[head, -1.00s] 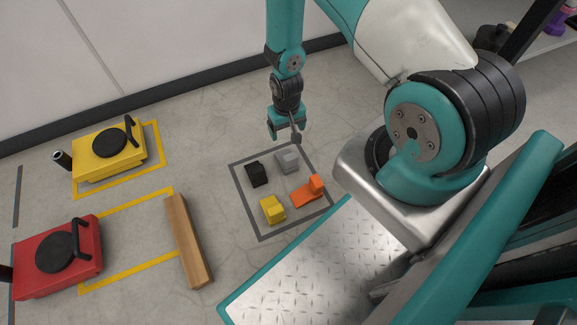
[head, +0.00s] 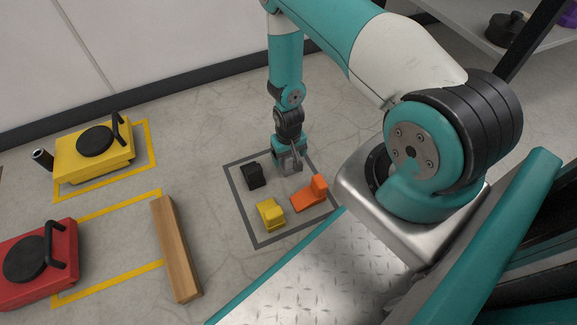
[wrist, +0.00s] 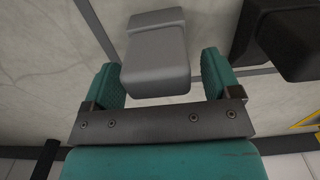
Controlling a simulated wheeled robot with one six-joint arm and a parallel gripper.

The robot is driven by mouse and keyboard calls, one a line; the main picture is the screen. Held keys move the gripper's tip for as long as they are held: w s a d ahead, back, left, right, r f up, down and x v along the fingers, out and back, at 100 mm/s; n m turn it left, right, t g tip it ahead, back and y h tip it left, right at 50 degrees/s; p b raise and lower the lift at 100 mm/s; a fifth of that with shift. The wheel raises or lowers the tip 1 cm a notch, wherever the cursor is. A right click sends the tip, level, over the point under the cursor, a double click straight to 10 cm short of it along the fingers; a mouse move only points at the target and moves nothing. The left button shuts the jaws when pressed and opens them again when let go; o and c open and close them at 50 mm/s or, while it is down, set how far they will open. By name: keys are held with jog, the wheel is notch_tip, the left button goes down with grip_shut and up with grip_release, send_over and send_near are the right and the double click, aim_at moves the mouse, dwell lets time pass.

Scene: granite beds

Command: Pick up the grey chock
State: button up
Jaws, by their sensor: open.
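The grey chock (wrist: 157,55) lies on the floor and shows between the two teal fingers of my gripper (wrist: 160,78) in the wrist view. My gripper is open, with one finger on each side of the chock; I cannot tell whether either touches it. In the head view my gripper (head: 289,164) is down at the chock (head: 292,167), which is mostly hidden by it.
A black chock (head: 254,175), a yellow chock (head: 270,215) and an orange chock (head: 311,193) lie nearby inside a dark outlined square (head: 238,213). A wooden beam (head: 176,250), a yellow unit (head: 92,152) and a red unit (head: 38,265) lie left.

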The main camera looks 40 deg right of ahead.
jog(key=shift+f, duration=0.6)
jog(key=shift+r, duration=0.15)
jog(key=c, duration=1.2)
jog(key=shift+r, duration=0.1)
